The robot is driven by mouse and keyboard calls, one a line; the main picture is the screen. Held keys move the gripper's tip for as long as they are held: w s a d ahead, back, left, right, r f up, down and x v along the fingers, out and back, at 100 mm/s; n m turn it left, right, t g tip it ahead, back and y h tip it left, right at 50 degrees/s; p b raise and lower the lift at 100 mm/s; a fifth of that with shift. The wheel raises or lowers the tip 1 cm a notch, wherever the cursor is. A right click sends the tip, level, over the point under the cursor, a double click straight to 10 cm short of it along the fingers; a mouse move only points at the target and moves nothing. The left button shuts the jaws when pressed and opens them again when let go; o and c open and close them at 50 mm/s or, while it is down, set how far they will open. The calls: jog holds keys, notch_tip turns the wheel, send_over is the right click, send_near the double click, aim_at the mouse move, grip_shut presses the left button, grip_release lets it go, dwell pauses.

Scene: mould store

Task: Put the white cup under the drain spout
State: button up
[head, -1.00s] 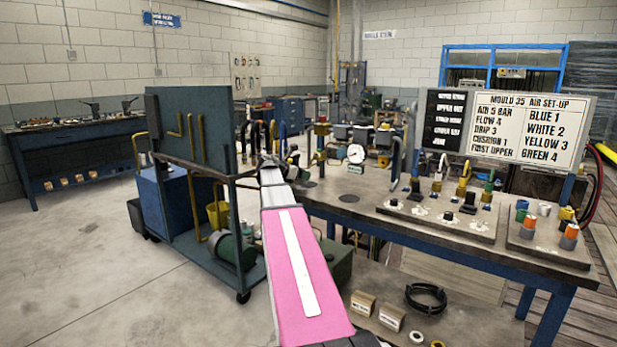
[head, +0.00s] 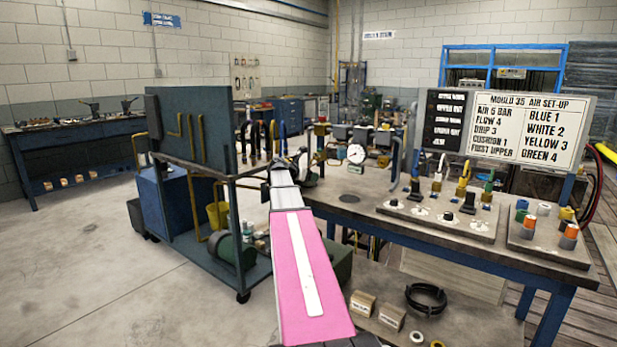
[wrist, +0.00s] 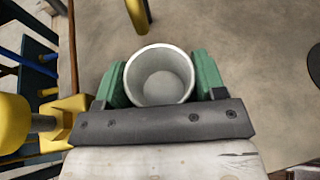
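In the wrist view the white cup (wrist: 160,88) sits between the two green finger pads of my gripper (wrist: 160,74). Both pads are against its sides, and I look down into its open, empty-looking mouth. In the head view my pink arm reaches forward to the table's left end; the gripper there is small and the cup cannot be made out. A yellow pipe end (wrist: 138,14) shows beyond the cup in the wrist view, apart from it. I cannot tell which fitting is the drain spout.
The workbench (head: 345,205) carries pipework, a round gauge (head: 356,153), and a valve board (head: 440,214). A trolley with an upright panel (head: 195,122) stands left of my arm. A sign (head: 508,125) stands at the bench's right. Open floor (head: 90,255) lies left.

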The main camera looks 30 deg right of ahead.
jog(key=o, duration=0.3)
jog(key=shift+r, duration=0.2)
jog(key=v, duration=1.2)
jog(key=s+a+f+m+y, duration=0.35)
jog(key=a+f, duration=0.35)
jog(key=f, duration=0.4)
jog(key=s+a+f+m+y, duration=0.3)
jog(key=a+f+m, duration=0.2)
jog(key=a+f, duration=0.4)
jog(key=s+a+f+m+g+y, duration=0.2)
jog(key=s+a+f+m+y, duration=0.5)
jog(key=s+a+f+m, duration=0.5)
jog(key=s+a+f, duration=0.4)
jog(key=a+f, duration=0.1)
jog(key=shift+a+f+g, duration=0.3)
jog(key=shift+a+g, duration=0.05)
jog(key=shift+g, duration=0.05)
